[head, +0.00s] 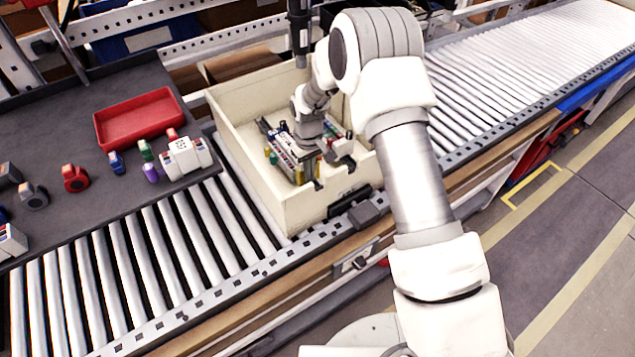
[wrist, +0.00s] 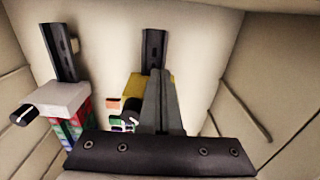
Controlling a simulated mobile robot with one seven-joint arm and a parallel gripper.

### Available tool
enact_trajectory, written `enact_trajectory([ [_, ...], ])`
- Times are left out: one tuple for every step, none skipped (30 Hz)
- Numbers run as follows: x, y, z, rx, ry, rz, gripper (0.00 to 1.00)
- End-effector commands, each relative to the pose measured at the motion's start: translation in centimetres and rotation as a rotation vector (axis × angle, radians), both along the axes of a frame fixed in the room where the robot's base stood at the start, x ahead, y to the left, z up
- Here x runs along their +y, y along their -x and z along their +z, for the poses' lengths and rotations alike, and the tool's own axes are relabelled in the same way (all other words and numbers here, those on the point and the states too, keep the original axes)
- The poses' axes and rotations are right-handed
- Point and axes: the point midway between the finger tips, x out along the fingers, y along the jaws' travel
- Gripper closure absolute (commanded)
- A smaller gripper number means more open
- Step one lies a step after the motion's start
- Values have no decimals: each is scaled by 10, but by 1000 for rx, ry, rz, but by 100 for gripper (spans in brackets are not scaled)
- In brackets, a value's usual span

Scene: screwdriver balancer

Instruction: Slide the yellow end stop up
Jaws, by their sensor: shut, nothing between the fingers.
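The yellow end stop (wrist: 134,86) sits on a dark slotted rail (wrist: 154,48) in the wrist view, beside and partly behind my gripper. My gripper (wrist: 161,80) is shut, its grey fingers pointing up the picture over this rail and hiding part of the stop. I cannot tell whether the fingers touch it. Small orange, green and white parts (wrist: 121,122) lie just below the stop at its left. In the head view my arm reaches down into a cream bin (head: 232,140), and the end stop is hard to make out there.
A second rail (wrist: 61,52) at left in the wrist view carries a grey end stop (wrist: 60,98) and red and green blocks (wrist: 75,128). The bin's walls stand close around. A red tray (head: 138,117) and several small parts lie on a dark table (head: 75,125).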

Motion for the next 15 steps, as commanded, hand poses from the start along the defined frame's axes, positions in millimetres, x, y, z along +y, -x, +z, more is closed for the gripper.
enact_trajectory([
  [0, 0, 0, 0, 0, 0, 100],
  [0, 0, 0, 0, 0, 0, 100],
  [0, 0, 0, 0, 0, 0, 100],
  [0, 0, 0, 0, 0, 0, 100],
  [0, 0, 0, 0, 0, 0, 100],
  [0, 0, 1, 0, 0, 0, 100],
  [0, 0, 1, 0, 0, 0, 100],
  [0, 0, 2, 0, 0, 0, 100],
  [0, 0, 3, 0, 0, 0, 100],
  [0, 0, 4, 0, 0, 0, 100],
  [0, 0, 6, 0, 0, 0, 100],
  [0, 0, 7, -1, -1, 0, 100],
  [0, 0, 9, -1, -1, 0, 100],
  [0, 0, 10, -1, -1, 0, 100],
  [0, 0, 12, -1, -1, 0, 100],
])
